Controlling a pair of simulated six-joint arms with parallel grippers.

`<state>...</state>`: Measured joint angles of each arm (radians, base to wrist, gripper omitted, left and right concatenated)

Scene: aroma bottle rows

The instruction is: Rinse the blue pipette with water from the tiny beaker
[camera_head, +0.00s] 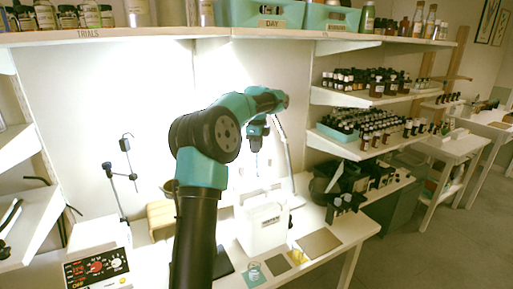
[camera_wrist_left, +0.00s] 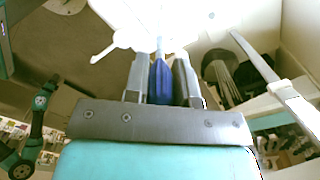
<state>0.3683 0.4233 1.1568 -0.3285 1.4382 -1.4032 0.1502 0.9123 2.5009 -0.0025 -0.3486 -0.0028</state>
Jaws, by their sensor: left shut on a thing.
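My left gripper (camera_head: 257,148) is shut on the blue pipette (camera_wrist_left: 161,82), whose blue bulb sits between the two fingers in the left wrist view. In the head view the pipette (camera_head: 257,168) hangs below the gripper as a thin, faint line above the white container (camera_head: 262,225). The container has a small label on its front. A small clear vessel (camera_head: 254,273) stands on a greenish patch at the table's front edge; I cannot tell whether it is the tiny beaker. My right gripper is not in view.
A device with red displays (camera_head: 98,268) stands at the front left. A tan block (camera_head: 161,216) and a thin stand (camera_head: 120,185) are behind it. Shelves of small bottles (camera_head: 365,122) line the right. A brown mat (camera_head: 320,243) lies right of the container.

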